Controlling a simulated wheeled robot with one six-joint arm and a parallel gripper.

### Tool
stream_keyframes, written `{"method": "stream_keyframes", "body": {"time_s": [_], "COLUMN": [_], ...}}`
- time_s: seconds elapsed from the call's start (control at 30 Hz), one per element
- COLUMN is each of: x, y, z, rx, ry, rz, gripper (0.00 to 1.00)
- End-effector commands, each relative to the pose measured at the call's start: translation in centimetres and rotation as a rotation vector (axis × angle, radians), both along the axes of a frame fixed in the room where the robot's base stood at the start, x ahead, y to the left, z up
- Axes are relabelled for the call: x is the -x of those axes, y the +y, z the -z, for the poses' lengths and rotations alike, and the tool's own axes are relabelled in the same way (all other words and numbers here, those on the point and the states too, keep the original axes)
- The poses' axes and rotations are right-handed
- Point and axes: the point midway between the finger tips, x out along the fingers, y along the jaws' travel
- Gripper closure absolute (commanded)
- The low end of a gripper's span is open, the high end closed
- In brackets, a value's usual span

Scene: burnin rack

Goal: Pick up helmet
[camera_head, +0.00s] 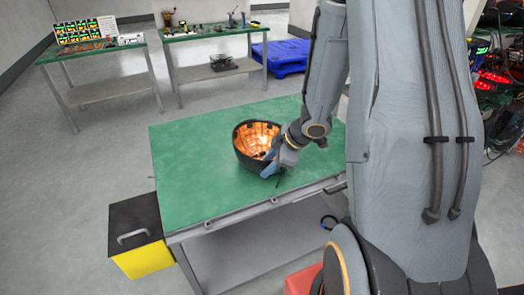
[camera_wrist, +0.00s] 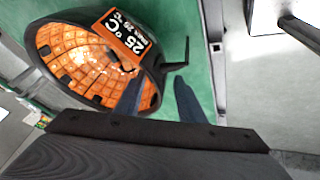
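The helmet (camera_head: 241,153) is a dark bowl shape with an orange-lit, tiled inside, lying open side up on the green-topped table (camera_head: 190,175). In the wrist view the helmet (camera_wrist: 85,72) fills the upper left, with an orange label reading "25°C" at its rim and a thin black strap-like part at its right. My gripper (camera_head: 272,165) is at the helmet's right side. In the wrist view my gripper (camera_wrist: 157,88) has its two blue fingers apart, one over the helmet's inside, the other over the green top. The near rim lies between them; contact cannot be told.
A black-lidded yellow box (camera_head: 140,235) stands at the table's left. Two green-topped benches, one with a display panel (camera_head: 85,32), one with tools (camera_head: 210,28), stand behind. A blue pallet (camera_head: 283,55) is farther back. The table's left part is clear.

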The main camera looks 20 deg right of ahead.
Motion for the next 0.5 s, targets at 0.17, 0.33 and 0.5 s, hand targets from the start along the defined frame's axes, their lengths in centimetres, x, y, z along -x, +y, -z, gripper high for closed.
{"method": "stream_keyframes", "body": {"time_s": [0.17, 0.33, 0.5], "x": [-1.0, -1.3, -1.3], "y": [0.8, 1.0, 1.0], "z": [2.0, 2.6, 2.5], "rx": [-0.001, 0.0, 0.0], "ry": [0.002, 0.0, 0.0], "rz": [0.0, 0.001, 0.001], "gripper": [0.64, 0.64, 0.64]}}
